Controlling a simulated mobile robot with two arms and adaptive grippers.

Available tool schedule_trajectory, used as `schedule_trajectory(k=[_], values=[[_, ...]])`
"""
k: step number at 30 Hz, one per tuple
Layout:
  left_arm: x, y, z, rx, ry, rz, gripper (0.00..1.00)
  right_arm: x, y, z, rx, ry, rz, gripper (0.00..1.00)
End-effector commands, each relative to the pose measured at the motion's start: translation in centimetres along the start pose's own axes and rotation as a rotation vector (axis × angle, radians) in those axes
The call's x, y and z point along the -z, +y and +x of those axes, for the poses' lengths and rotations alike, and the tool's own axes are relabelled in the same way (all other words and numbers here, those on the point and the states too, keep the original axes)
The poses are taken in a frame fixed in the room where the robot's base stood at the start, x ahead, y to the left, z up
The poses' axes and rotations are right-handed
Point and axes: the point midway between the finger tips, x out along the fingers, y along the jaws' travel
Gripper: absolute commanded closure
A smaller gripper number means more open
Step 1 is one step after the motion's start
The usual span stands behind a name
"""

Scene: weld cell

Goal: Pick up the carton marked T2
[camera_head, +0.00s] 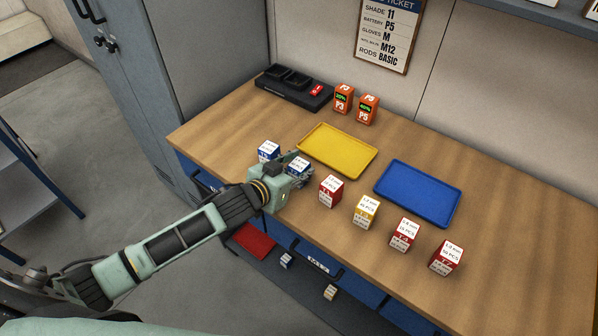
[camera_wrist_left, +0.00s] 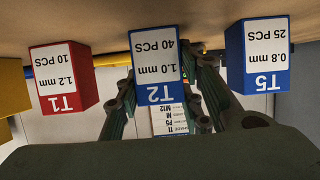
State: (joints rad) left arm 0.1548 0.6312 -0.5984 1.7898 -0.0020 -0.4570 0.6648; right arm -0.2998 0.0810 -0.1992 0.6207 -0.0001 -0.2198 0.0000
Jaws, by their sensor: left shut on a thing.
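The carton marked T2 (camera_wrist_left: 155,62) is blue and white, labelled 1.0 mm and 40 PCS. In the wrist view, which looks upside down, it sits between the fingers of my left gripper (camera_wrist_left: 163,95). In the head view the T2 carton (camera_head: 298,164) is partly hidden by my left gripper (camera_head: 301,172), which is shut on it. I cannot tell whether the carton still touches the bench. My right gripper is not in view.
The blue T5 carton (camera_head: 268,150) and red T1 carton (camera_head: 331,190) stand close on either side. A yellow carton (camera_head: 366,211) and two red cartons continue the row. A yellow tray (camera_head: 338,145) and blue tray (camera_head: 417,190) lie behind on the wooden bench.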

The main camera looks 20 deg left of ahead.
Motion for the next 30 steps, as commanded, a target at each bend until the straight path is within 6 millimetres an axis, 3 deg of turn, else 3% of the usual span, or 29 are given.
schedule_trajectory(k=[5,14,20,23,30], values=[[0.0,0.0,0.0,0.0,0.0,0.0,0.93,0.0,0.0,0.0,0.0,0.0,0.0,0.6],[0.2,0.0,-0.1,0.0,0.001,0.0,0.93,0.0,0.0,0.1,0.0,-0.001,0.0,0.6],[1.9,0.0,-0.7,0.0,0.005,0.002,0.93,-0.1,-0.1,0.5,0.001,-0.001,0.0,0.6],[3.6,0.0,-1.4,-0.001,0.007,0.001,0.93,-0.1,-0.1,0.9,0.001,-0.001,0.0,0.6],[6.3,5.1,-3.2,-0.005,0.007,-0.004,0.93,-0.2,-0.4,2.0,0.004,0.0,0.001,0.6]])
